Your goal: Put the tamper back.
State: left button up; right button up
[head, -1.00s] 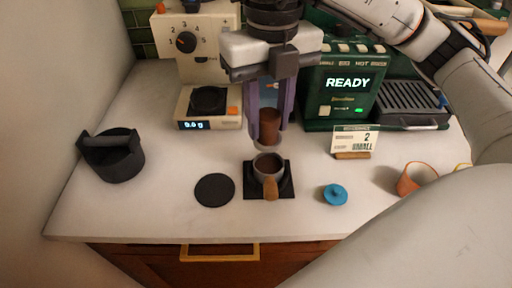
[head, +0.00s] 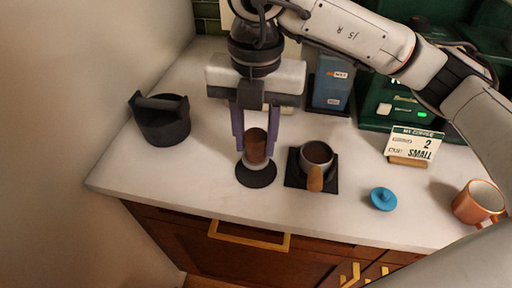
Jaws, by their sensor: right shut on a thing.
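The tamper, with a brown handle (head: 256,146) and a pale metal base, is upright between the fingers of my right gripper (head: 254,140). The gripper points down and is shut on the handle. The tamper's base is over the round black mat (head: 257,177); I cannot tell whether it touches the mat. To its right, a portafilter (head: 317,154) with a wooden handle and dark grounds sits on a square black mat (head: 296,181). My left gripper is not in view.
A black knock box (head: 162,122) stands at the left. A blue lidded knob-like piece (head: 383,199), an orange cup (head: 479,203) and a coffee sign (head: 413,146) are at the right. A green machine (head: 391,110) and a blue bag (head: 332,88) stand behind. The front counter is clear.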

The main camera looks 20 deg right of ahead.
aim_at(256, 150)
jog(key=shift+f, duration=1.6)
jog(key=o, duration=1)
jog(key=shift+o, duration=0.2)
notch_tip(256, 150, up, 12)
jog(key=shift+r, duration=0.15)
